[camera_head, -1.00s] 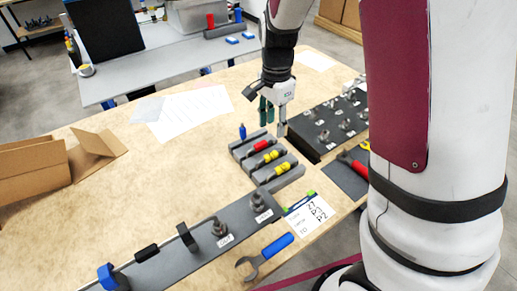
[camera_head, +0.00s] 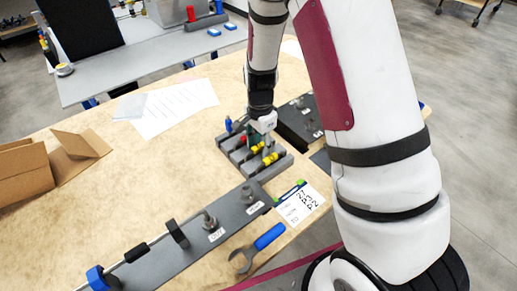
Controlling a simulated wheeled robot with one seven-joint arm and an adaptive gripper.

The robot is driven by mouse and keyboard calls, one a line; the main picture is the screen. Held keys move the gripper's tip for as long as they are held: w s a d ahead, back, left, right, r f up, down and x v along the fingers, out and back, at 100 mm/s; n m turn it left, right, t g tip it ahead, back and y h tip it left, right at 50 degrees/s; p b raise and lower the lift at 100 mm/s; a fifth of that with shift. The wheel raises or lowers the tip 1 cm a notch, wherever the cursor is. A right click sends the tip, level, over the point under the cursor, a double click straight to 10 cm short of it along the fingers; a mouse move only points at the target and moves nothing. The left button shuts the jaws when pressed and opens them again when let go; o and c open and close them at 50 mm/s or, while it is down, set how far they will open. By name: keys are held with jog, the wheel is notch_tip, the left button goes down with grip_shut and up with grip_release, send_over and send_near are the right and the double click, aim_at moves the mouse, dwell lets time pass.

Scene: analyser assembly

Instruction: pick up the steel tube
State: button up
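A thin grey tube (camera_head: 157,242), which looks like the steel tube, runs along the dark grey panel (camera_head: 195,245) at the table's front. It passes a blue clamp (camera_head: 97,278), a black sleeve (camera_head: 137,252) and a black bracket (camera_head: 177,232) towards a metal fitting (camera_head: 209,221). My gripper (camera_head: 264,146) points down over the grey slotted rack (camera_head: 280,168), well apart from this tube. The rack holds red-marked and yellow-marked pieces (camera_head: 270,158). My fingers overlap these pieces in view, so their opening and any contact cannot be made out.
A blue-handled wrench (camera_head: 268,237) and a label card (camera_head: 298,206) lie in front of the rack. An open cardboard box (camera_head: 25,175) is at left.

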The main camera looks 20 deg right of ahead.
jog(key=shift+f, duration=0.2)
grip_shut()
jog(key=shift+r, duration=0.15)
